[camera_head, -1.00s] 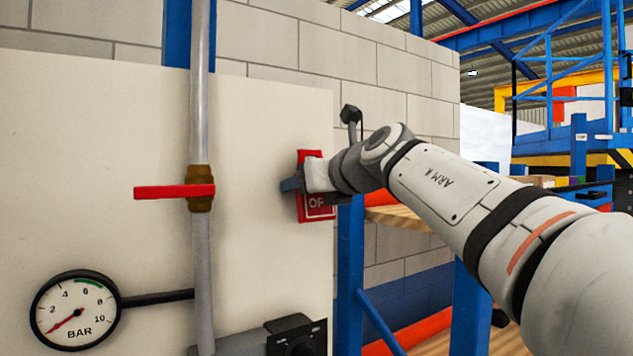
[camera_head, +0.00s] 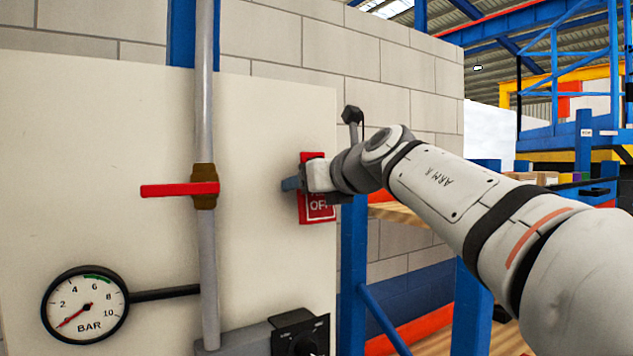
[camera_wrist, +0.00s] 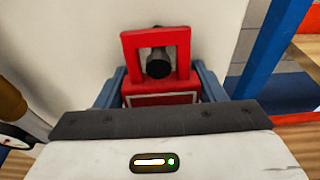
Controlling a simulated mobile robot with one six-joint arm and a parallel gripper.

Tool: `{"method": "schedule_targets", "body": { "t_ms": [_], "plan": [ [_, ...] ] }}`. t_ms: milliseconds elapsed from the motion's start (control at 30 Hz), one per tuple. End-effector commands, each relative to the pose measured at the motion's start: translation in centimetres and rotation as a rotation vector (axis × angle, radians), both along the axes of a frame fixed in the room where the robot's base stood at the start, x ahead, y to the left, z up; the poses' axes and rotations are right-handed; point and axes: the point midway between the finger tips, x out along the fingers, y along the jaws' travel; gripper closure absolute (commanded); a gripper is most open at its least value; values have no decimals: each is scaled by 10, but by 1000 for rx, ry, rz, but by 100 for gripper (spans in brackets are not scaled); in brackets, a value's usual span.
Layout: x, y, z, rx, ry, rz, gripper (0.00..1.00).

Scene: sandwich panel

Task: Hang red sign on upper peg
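The red sign (camera_head: 317,210), with "OFF" partly legible in white, is upright against the cream panel (camera_head: 110,130), near its right edge. My gripper (camera_head: 303,183) is at the sign's middle, in front of the panel. In the wrist view, the blue fingers (camera_wrist: 161,88) close on both sides of the red sign (camera_wrist: 180,45), below its rectangular opening. A dark round peg (camera_wrist: 158,66) shows inside that opening. I cannot tell how far the peg passes through. The peg is hidden by the sign and gripper in the head view.
A red-handled valve (camera_head: 180,189) on a vertical grey pipe (camera_head: 205,110) is left of my gripper. A pressure gauge (camera_head: 85,304) and a dark switch box (camera_head: 300,335) are lower. A blue rack post (camera_head: 353,280) stands just right of the panel.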

Motion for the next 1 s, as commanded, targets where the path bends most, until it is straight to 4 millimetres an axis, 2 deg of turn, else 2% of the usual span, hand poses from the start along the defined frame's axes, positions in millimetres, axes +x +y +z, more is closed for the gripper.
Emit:
{"method": "schedule_targets", "body": {
  "t_ms": [33,200,800,1000],
  "plan": [
    [3,1,-7,-3,12,1,29],
    [4,0,-7,-4,12,-1,15],
    [4,-3,-6,-1,9,-7,15],
    [-17,-15,0,-1,3,-8,15]
  ]
}}
